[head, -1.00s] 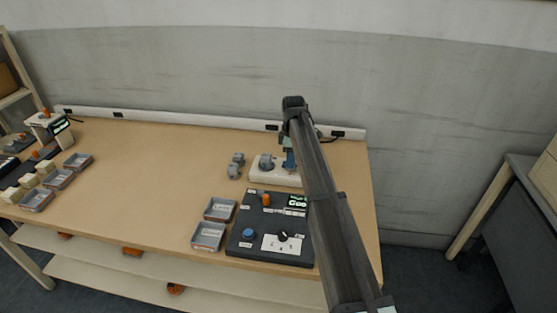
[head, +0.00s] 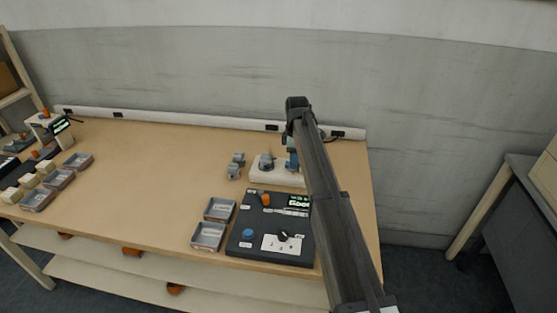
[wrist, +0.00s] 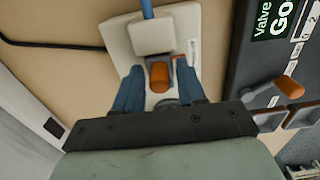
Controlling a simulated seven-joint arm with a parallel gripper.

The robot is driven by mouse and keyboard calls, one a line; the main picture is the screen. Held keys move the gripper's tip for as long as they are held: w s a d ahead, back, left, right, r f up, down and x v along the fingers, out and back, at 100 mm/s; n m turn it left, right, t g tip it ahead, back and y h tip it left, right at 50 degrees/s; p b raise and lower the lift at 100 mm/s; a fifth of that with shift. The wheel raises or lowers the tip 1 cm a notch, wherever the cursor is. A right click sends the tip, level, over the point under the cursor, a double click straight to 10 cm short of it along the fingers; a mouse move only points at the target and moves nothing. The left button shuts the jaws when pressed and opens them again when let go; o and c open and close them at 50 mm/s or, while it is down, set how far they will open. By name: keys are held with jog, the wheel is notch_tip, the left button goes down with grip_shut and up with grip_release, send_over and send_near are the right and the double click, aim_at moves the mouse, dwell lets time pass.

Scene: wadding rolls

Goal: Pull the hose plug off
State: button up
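A pale fixture (wrist: 118,45) lies on the table, with a cream block (wrist: 150,36) at its end and a blue hose (wrist: 147,9) running into that block. An orange piece (wrist: 160,76) sits on the fixture beside the block. I cannot tell which of these parts is the plug. My gripper (wrist: 159,80) has its two blue fingers on either side of the orange piece, with gaps showing, so it is open. In the head view the pale fixture (head: 257,176) carries a grey round part (head: 267,163), and my gripper (head: 291,161) is low over its right part. My arm hides the fixture's right end.
A dark control panel (head: 262,225) with a dial, buttons and a green display stands in front of the fixture. Two grey trays (head: 208,237) lie left of it. Grey fittings (head: 235,168) stand left of the fixture. A black cable (wrist: 40,44) runs across the table.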

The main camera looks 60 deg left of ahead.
jog(key=shift+o, duration=0.3)
jog(key=shift+r, duration=0.2)
jog(key=shift+r, duration=3.3)
jog(key=shift+d, duration=0.1)
